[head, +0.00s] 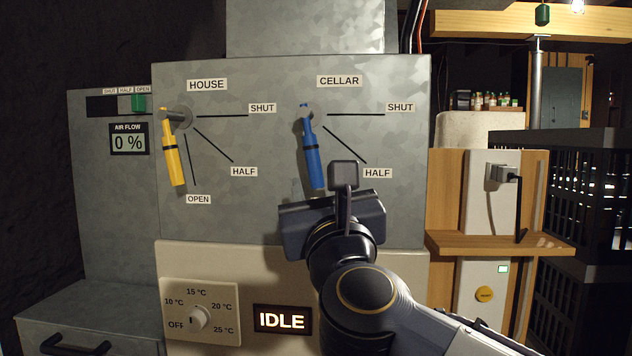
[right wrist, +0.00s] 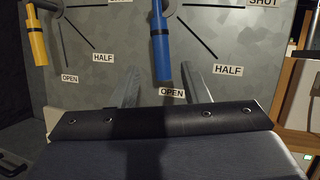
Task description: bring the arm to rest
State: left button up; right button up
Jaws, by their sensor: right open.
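My right gripper (head: 332,212) is in front of the metal panel (head: 250,180), just below the blue CELLAR lever (head: 313,158). In the right wrist view its two fingers are spread apart and empty (right wrist: 160,84). The blue lever (right wrist: 161,45) hangs almost straight down, its tip pointing at an OPEN label. In that view the tip appears between the fingers, with no contact visible; the depth gap is hard to judge. In the head view my wrist hides the fingers. My left gripper is not in view.
A yellow HOUSE lever (head: 173,152) points down near its OPEN label. An air flow display (head: 128,139) reads 0 %. Below are a temperature knob (head: 198,317) and an IDLE sign (head: 282,319). A wooden shelf (head: 500,244) and black crates (head: 570,190) stand at right.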

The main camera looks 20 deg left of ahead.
jog(key=shift+s+d+f, duration=0.2)
jog(key=shift+s+d, duration=0.05)
jog(key=shift+s, duration=0.15)
jog(key=s+d+f+n+g+h, duration=0.2)
jog(key=d+f+n+g, duration=0.4)
jog(key=d+f+n, duration=1.6)
jog(key=s+d+f+n+g+h, duration=0.2)
jog(key=s+d+f+g+h, duration=0.15)
jog(key=s+d+f, duration=0.65)
jog(key=s+d+f+n+g+h, duration=0.2)
jog(key=s+d+f+g, duration=0.35)
jog(key=f, duration=0.75)
notch_tip(320, 180, up, 30)
jog(key=s+t+p, duration=0.1)
jog(key=s+p, duration=0.1)
jog(key=p, duration=2.7)
jog(key=shift+d+t, duration=0.25)
jog(key=shift+t, duration=0.15)
